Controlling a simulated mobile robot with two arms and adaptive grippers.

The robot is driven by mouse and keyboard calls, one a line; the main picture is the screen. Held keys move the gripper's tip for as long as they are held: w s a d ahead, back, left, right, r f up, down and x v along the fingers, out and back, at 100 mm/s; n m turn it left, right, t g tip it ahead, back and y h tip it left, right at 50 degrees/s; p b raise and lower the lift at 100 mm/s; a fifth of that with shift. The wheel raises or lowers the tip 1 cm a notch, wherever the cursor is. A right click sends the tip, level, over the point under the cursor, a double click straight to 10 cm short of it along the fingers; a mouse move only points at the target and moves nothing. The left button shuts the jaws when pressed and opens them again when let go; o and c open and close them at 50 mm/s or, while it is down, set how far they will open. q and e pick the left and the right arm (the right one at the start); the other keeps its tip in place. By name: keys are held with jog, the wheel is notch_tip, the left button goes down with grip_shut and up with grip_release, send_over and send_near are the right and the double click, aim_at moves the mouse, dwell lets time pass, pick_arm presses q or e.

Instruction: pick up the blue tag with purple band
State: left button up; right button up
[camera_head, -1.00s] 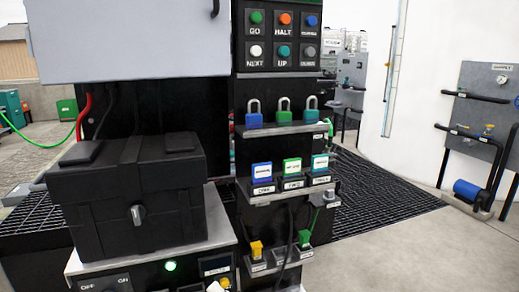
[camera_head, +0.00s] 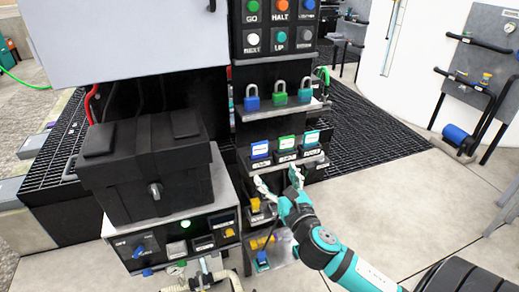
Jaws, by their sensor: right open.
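A blue tag (camera_head: 260,150) with a white label stands in a black holder at the left end of the middle shelf. A purple band on it is too small to make out. A green tag (camera_head: 286,143) and a teal tag (camera_head: 312,138) stand to its right in the same row. My right gripper (camera_head: 281,181) is open and empty, its fingers spread just below and in front of this row. The blue tag is above its left finger, and I see no grip on it. My left gripper is not in view.
Blue (camera_head: 251,103), green (camera_head: 280,98) and teal padlocks (camera_head: 305,96) stand on the shelf above. A black box (camera_head: 150,172) sits on the console at left. Open floor (camera_head: 400,215) extends to the right.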

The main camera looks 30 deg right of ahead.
aim_at(260, 151)
jog(key=p+x, duration=0.1)
jog(key=x, duration=0.9)
jog(key=shift+w+a+r+p, duration=0.1)
jog(key=shift+w+p, duration=0.05)
jog(key=shift+p, duration=0.15)
jog(key=shift+w, duration=0.4)
jog(key=shift+s, duration=0.1)
jog(key=c, duration=1.2)
